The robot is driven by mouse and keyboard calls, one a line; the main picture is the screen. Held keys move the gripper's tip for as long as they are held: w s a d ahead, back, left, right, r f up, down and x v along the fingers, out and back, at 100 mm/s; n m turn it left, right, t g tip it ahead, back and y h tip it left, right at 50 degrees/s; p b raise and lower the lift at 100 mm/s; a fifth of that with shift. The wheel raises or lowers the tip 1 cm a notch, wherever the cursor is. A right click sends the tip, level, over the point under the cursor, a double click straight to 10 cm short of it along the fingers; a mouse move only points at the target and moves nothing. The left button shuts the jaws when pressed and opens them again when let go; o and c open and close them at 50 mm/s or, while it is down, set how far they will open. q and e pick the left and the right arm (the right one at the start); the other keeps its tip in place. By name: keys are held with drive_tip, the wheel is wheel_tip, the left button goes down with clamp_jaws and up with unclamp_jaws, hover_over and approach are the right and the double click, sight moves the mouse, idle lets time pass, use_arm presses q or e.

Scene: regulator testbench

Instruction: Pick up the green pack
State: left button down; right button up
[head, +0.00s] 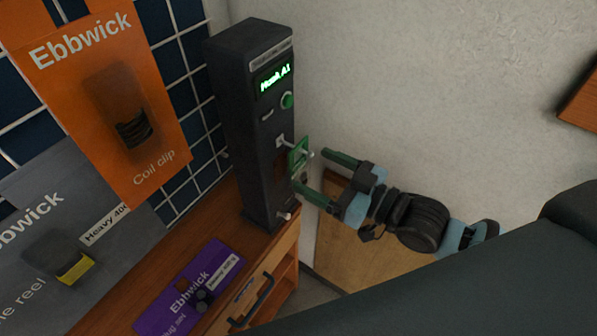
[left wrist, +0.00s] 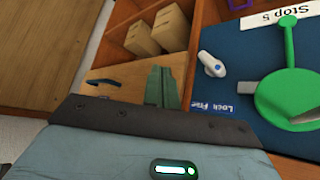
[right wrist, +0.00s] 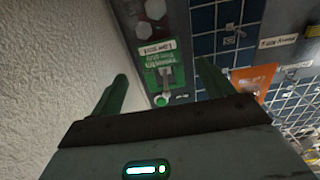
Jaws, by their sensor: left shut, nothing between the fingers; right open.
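The green pack (head: 298,153) is a small green piece on the front of a tall dark tester tower (head: 228,130) in the head view. In the right wrist view the green pack (right wrist: 155,80) shows white lettering and a pale knob, and lies between my fingers in the picture. My right gripper (head: 314,173) is open, its fingers pointing at the pack; whether they touch it I cannot tell. My left gripper (left wrist: 162,88) is shut and empty in the left wrist view, out of the head view.
The tower has a lit green display (head: 274,78) and stands on a wooden cabinet (head: 218,215). A purple card (head: 180,300) lies there. Orange (head: 165,165) and grey cards are at left. In the left wrist view are cardboard boxes (left wrist: 170,28) and a blue mat (left wrist: 225,100) with a green disc.

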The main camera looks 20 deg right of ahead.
sight(304, 162)
drive_tip(key=shift+w+a+r, duration=0.2)
drive_tip(key=shift+w+a, duration=0.05)
drive_tip(key=x, duration=0.2)
drive_tip(key=p+x, duration=0.1)
drive_tip(key=shift+w+a+r, duration=0.15)
drive_tip(key=shift+a+r, duration=0.05)
drive_tip(key=shift+r, duration=0.05)
drive_tip(key=shift+w+a+f, duration=0.15)
drive_tip(key=shift+w+a, duration=0.15)
drive_tip(key=shift+w, duration=0.1)
use_arm(q)
drive_tip(key=shift+w+a+r, duration=0.1)
drive_tip(key=shift+w+r, duration=0.4)
drive_tip(key=shift+r, duration=0.2)
use_arm(e)
drive_tip(key=shift+c, duration=0.6)
drive_tip(key=c, duration=1)
